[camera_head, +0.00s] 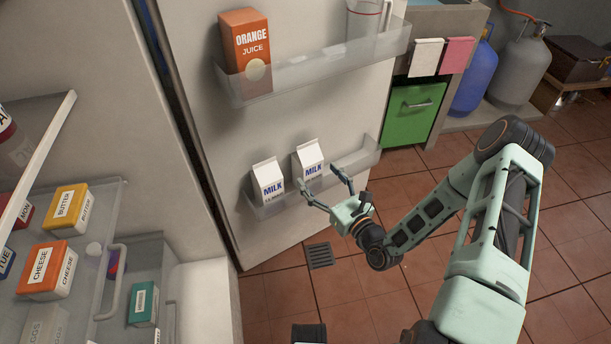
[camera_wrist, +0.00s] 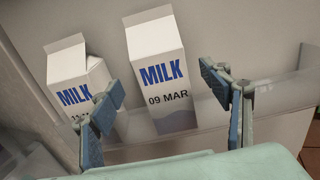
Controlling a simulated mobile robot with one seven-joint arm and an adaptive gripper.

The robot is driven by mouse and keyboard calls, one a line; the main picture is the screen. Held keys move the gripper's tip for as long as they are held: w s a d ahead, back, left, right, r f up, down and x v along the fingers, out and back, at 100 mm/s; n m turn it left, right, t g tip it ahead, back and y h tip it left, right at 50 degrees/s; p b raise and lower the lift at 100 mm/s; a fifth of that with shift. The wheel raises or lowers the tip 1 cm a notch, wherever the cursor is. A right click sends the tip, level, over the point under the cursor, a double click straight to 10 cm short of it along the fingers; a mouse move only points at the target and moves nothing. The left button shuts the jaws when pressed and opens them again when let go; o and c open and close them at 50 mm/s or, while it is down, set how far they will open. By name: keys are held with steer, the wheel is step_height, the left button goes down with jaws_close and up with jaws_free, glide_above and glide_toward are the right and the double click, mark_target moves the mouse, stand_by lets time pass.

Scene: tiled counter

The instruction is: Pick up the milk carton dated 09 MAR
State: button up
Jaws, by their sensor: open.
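Two white milk cartons stand in the lower shelf of the open fridge door. The carton dated 09 MAR (camera_wrist: 160,75) is in the middle of the wrist view; it is the right one (camera_head: 309,157) in the head view. The other carton (camera_wrist: 70,68) stands to its left (camera_head: 267,180); its date is mostly hidden by a finger, only "11" or similar showing. My gripper (camera_head: 326,192) is open and empty in front of the shelf. In the wrist view its fingers (camera_wrist: 160,88) appear left and right of the 09 MAR carton, with the left finger overlapping the other carton.
The clear door shelf (camera_head: 365,158) has a front wall across the cartons' lower parts. An upper door shelf (camera_head: 330,72) holds an orange juice carton (camera_head: 246,45) and a clear jug (camera_head: 367,25). Fridge shelves with butter (camera_head: 68,209) and cheese (camera_head: 47,270) are at left. Tiled floor lies below.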

mark_target(307, 161)
steer(key=shift+b+x, duration=0.85)
steer(key=shift+x, duration=2.65)
steer(key=shift+d+r, duration=0.1)
steer(key=shift+r, duration=0.15)
jaws_close()
